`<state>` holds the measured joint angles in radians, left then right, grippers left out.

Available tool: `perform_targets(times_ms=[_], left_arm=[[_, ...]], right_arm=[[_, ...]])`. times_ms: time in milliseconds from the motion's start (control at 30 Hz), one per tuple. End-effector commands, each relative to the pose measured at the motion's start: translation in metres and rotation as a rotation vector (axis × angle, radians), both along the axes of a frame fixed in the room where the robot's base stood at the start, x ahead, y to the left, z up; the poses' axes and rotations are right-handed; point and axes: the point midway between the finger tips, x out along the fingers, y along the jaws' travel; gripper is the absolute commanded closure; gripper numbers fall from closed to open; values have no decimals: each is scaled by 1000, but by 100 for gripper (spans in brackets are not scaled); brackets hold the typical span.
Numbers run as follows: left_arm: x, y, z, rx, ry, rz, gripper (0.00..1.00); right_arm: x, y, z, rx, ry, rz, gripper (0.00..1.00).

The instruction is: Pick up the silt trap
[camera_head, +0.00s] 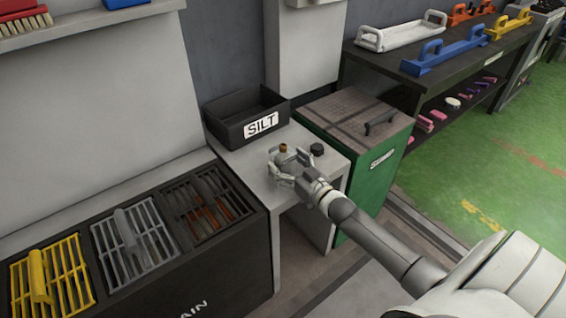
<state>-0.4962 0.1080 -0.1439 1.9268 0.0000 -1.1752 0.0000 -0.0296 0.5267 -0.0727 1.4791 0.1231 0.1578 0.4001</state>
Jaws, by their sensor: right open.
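My right gripper (287,160) reaches in from the lower right over the pale grey stand. Its fingers are spread, and a small brown, round-topped piece (283,148) shows between or just behind them. I cannot tell whether they touch it. A black open bin (226,130) with a white SILT label stands at the back of the stand. No object is clearly recognisable as the silt trap. My left gripper is not in view.
A small dark knob-like piece (317,149) lies right of the gripper. A green cabinet (378,185) with a dark handled top stands close on the right. Yellow (72,284) and grey (158,240) grates lie on the dark drain unit at left.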

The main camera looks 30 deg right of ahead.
Motion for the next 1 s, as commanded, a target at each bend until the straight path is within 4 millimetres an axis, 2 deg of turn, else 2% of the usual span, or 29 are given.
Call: perform_targets(times_ms=[100, 333, 800, 1000], left_arm=[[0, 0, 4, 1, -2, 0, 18], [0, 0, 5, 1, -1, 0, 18], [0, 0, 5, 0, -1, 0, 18], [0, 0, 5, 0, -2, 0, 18]], right_arm=[[6, 1, 0, 0, 0, 1, 18], [7, 1, 0, 1, 0, 1, 18], [7, 1, 0, 1, 0, 0, 77], [7, 1, 2, 1, -4, 1, 78]])
